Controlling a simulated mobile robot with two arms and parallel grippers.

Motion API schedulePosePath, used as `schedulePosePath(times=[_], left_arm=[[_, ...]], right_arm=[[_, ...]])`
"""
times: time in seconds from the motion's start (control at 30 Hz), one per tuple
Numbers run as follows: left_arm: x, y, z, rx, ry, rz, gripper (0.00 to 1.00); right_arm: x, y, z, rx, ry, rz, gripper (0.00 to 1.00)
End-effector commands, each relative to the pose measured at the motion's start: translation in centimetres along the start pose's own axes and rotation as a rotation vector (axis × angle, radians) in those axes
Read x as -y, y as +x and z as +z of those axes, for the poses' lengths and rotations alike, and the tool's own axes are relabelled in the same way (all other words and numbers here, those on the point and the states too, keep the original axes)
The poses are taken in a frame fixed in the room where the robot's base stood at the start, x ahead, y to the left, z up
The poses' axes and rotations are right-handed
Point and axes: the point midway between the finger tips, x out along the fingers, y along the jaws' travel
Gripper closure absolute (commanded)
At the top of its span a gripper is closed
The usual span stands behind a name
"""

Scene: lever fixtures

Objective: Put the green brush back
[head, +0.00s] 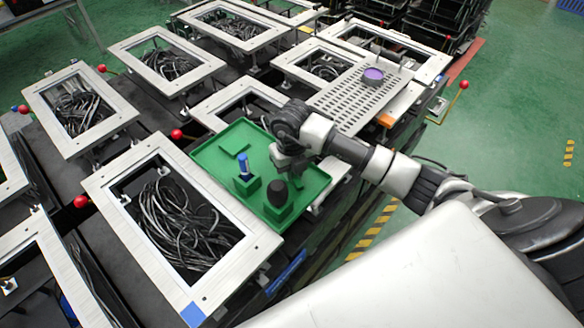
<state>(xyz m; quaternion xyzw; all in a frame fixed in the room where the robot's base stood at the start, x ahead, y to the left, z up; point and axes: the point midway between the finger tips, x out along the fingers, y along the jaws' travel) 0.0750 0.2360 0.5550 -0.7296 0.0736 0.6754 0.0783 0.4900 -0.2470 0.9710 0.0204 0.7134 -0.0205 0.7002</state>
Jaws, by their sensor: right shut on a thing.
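A green tray (212,158) lies in the middle of the fixtures. A blue upright piece (244,168) stands in a green square holder on it. A dark rounded piece (277,191) stands in another green holder nearer to me. My right gripper (291,172) reaches in from the right, low over the right part of the tray, behind the dark piece. It is shut on the green brush, which is mostly hidden and hard to tell from the green tray. My left gripper is not in view.
Metal frames (213,276) with dark cables inside surround the tray. A perforated metal plate with a purple round piece (373,75) stands behind my right arm. Red ball knobs (81,201) stick up at the left. Green floor is open at the right.

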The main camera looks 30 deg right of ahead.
Motion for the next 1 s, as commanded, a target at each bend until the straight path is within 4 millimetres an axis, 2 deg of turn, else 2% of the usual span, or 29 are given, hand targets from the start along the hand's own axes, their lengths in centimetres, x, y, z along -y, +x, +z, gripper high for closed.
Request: schedulePosePath(times=[0.13,0.37,0.4,0.53,0.83,1.0], left_arm=[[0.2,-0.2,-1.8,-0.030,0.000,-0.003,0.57],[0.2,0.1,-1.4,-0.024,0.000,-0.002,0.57],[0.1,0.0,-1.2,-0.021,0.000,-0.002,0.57],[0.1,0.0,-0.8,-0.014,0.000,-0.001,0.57],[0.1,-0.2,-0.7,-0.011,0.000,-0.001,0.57],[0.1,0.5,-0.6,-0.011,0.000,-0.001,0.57]], right_arm=[[0.0,0.7,0.0,0.002,-0.001,0.000,1.00],[0.0,1.0,0.0,0.001,-0.001,0.000,1.00],[0.0,0.8,0.0,0.001,-0.001,0.000,0.75],[0.0,0.8,0.0,0.001,-0.001,0.000,0.55],[0.0,0.6,0.0,0.002,-0.001,0.001,0.54],[0.0,-0.9,0.1,0.007,0.000,0.000,0.54]])
